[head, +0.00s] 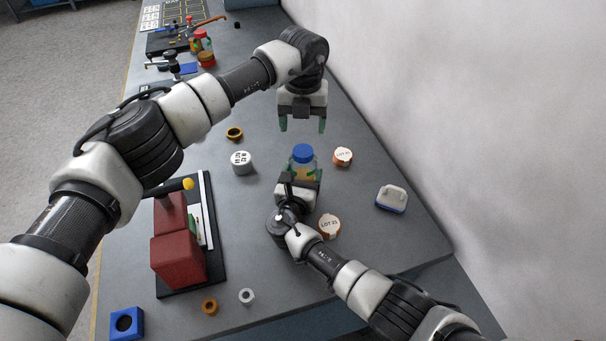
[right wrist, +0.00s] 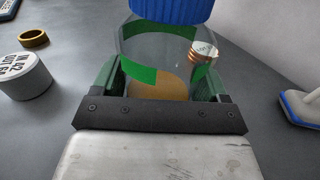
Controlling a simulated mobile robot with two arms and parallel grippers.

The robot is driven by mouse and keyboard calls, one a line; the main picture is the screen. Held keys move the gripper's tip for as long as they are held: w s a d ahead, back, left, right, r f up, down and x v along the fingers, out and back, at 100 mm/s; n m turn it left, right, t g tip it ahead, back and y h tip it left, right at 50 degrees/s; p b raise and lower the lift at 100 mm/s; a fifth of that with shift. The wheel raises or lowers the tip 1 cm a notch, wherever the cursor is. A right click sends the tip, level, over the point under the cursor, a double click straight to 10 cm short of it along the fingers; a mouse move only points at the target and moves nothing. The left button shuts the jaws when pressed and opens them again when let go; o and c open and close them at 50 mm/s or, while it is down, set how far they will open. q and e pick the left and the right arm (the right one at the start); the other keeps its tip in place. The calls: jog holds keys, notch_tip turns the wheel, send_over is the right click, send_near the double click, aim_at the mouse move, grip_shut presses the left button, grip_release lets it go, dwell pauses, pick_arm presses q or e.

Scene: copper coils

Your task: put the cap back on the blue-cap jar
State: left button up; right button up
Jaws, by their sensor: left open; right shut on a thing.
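The blue-cap jar (head: 304,174) is clear, with brown stuff low inside and a green band. It stands upright on the grey table in the head view. Its blue cap (head: 303,153) sits at the jar's mouth; whether it is fully seated I cannot tell. My right gripper (head: 299,179) is shut around the jar's body. In the right wrist view the jar (right wrist: 150,48) is between the green fingers, with the blue cap (right wrist: 172,9) cut off at the top edge. My left gripper (head: 302,126) is open and empty, pointing down beyond and above the jar, apart from the cap.
Copper coils (head: 343,155) (head: 329,226) lie near the jar. A labelled white cylinder (head: 241,162) and a brass ring (head: 235,133) are left. A red vise (head: 178,259) and a blue holed block (head: 127,323) are front left.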

aim_at(303, 150)
pick_arm(q)
jog(key=shift+f, duration=0.1)
jog(key=shift+f, duration=3.9)
jog(key=shift+c, duration=0.4)
jog(key=c, duration=0.9)
jog(key=shift+o, duration=0.2)
jog(key=m, duration=0.8)
jog(key=shift+m, duration=0.3)
jog(key=o, duration=1.1)
notch_tip(303, 150, up, 12)
